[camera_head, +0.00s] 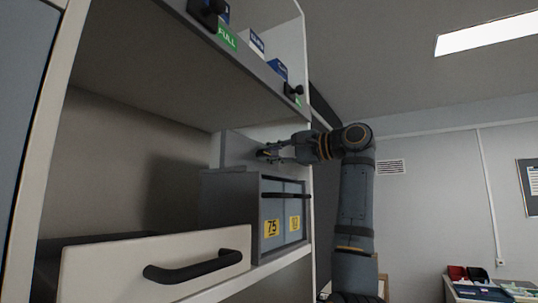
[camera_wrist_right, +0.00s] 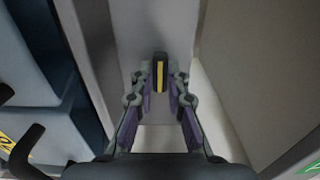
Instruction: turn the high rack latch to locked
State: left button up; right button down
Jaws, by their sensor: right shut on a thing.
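The rack latch (camera_wrist_right: 159,76) is a small dark lever with a yellow stripe. In the right wrist view it stands upright in the picture against a pale grey panel (camera_wrist_right: 135,30). My right gripper (camera_wrist_right: 161,84) is shut on it, one finger on each side. In the head view my right gripper (camera_head: 268,153) reaches in from the right, above the grey bins, and mostly hides the latch. I cannot tell from these views whether the latch is locked. My left gripper is not in view.
Grey bins (camera_head: 252,215) with yellow number labels stand just below my right gripper. A shelf (camera_head: 180,75) with black knobs and green labels hangs above it. A pale drawer front (camera_head: 105,272) with a black handle juts out at lower left. Open room lies right of the rack.

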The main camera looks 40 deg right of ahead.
jog(key=c, duration=1.3)
grip_release()
jog(key=shift+s+d, duration=0.1)
jog(key=v, duration=1.2)
